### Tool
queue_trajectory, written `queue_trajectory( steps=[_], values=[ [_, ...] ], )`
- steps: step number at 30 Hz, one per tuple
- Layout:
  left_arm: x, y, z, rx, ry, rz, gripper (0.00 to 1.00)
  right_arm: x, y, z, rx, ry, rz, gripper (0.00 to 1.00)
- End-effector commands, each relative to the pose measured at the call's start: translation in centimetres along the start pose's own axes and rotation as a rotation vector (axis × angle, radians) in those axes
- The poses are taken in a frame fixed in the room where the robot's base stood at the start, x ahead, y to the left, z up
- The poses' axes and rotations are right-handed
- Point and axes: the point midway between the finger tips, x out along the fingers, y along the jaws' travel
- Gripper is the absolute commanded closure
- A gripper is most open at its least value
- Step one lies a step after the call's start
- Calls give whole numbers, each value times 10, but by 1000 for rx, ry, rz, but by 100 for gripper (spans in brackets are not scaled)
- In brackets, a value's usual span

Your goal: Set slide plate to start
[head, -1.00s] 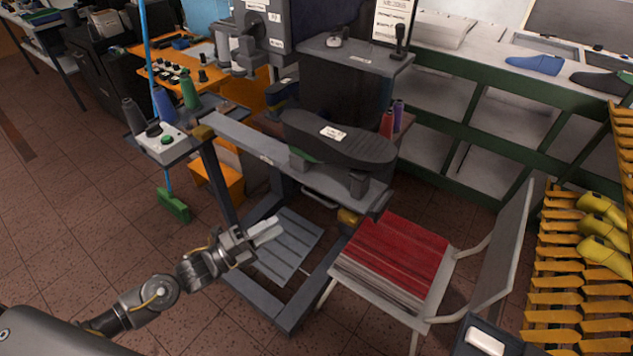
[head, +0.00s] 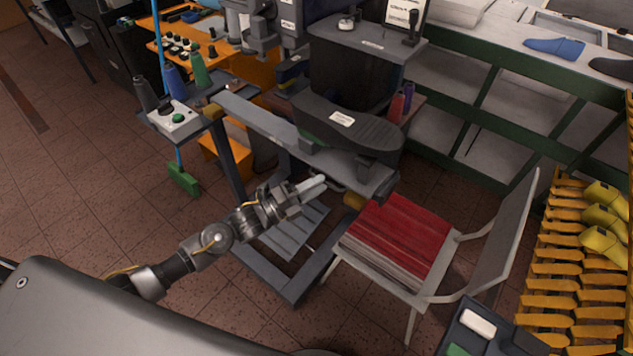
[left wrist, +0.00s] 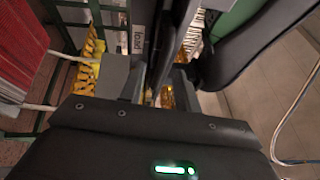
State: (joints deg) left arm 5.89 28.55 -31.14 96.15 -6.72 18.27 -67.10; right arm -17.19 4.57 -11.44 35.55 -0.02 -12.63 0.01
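A dark sole-shaped plate (head: 347,134) with a white label lies across the grey rail (head: 270,122) of the machine in the head view. I take it for the slide plate, though the frames do not name it. My left gripper (head: 314,187) is below and in front of the rail, near the rail's right half, and appears apart from the plate. Its pale fingers are seen nearly edge-on, so their gap is unclear. In the left wrist view, dark and grey parts overlap ahead of the gripper body (left wrist: 150,140). My right gripper is out of view.
A chair with a red striped seat (head: 400,240) stands right of the frame's foot plate (head: 293,232). A control box (head: 172,118) is at the rail's left end. An orange rack with yellow lasts (head: 605,210) is at far right.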

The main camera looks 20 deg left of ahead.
Motion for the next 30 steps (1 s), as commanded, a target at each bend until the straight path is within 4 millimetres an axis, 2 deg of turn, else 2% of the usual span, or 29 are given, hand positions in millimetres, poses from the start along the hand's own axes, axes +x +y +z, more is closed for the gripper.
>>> queue_trajectory(
  steps=[11, 18, 30],
  values=[
    [5, 0, 0, -1, 0, 0, 69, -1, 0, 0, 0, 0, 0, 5],
    [5, 0, 0, -1, 0, 0, 100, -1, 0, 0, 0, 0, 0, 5],
    [3, 1, 3, 1, 0, 0, 100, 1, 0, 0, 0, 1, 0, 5]
  ],
)
